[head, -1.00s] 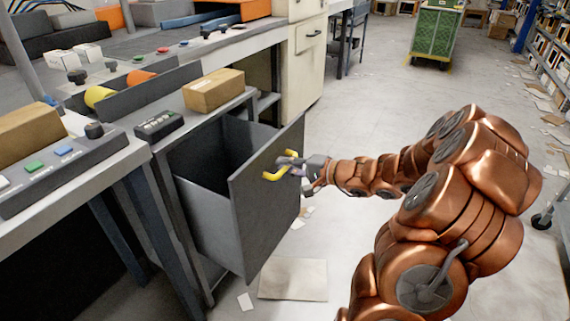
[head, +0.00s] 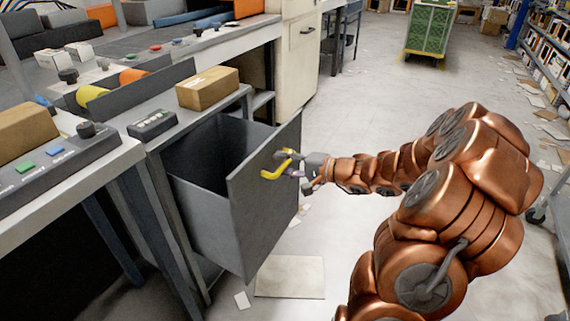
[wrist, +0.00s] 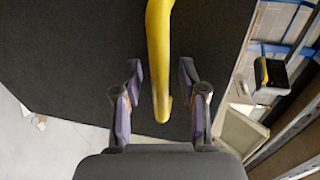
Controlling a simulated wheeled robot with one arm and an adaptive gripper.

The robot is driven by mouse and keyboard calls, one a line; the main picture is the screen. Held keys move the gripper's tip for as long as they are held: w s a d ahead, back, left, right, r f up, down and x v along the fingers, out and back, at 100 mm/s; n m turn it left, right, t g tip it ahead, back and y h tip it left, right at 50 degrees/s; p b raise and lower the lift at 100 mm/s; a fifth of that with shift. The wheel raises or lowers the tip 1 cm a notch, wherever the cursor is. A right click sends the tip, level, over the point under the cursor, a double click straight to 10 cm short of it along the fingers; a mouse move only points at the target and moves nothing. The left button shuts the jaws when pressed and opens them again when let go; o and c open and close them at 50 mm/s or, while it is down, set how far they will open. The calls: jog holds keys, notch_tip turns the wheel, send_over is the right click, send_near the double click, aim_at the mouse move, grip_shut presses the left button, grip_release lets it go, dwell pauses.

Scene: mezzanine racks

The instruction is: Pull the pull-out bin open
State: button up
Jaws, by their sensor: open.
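The pull-out bin (head: 205,212) is a dark grey box under the work counter. It stands well out from the counter, and its open top shows an empty-looking inside. Its flat front panel (head: 262,215) carries a yellow handle (head: 270,174). In the wrist view the yellow handle (wrist: 158,60) runs down between the two fingers of my gripper (wrist: 162,95), with a gap on each side. My gripper (head: 292,165) is open at the handle in the head view, close to the front panel.
A cardboard box (head: 207,88) and a small button box (head: 152,124) sit on the counter above the bin. A flat sheet (head: 290,277) lies on the floor below. A green cart (head: 428,32) stands far back. The aisle floor is mostly clear, with scattered papers.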

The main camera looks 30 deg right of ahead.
jog(key=v, duration=1.2)
dwell(0.6)
jog(key=s+a+r+n+g+p, duration=0.3)
jog(key=a+r+g+p, duration=0.15)
jog(key=a, duration=0.45)
jog(key=s+a+r+n+g+y+p, duration=0.1)
jog(key=s+a+r+n+g+p, duration=0.15)
jog(key=a+r+p, duration=0.4)
jog(key=s+a+r+n+g+p, duration=0.2)
jog(key=s+a+g+p, duration=0.25)
jog(key=a, duration=0.55)
jog(key=s+d+r+n+g+h+p, duration=0.2)
jog(key=s+r+h+p, duration=0.7)
jog(key=s+r+p, duration=0.5)
jog(key=shift+s+n+g, duration=0.65)
jog(key=shift+n+g, duration=0.2)
jog(key=shift+n, duration=0.2)
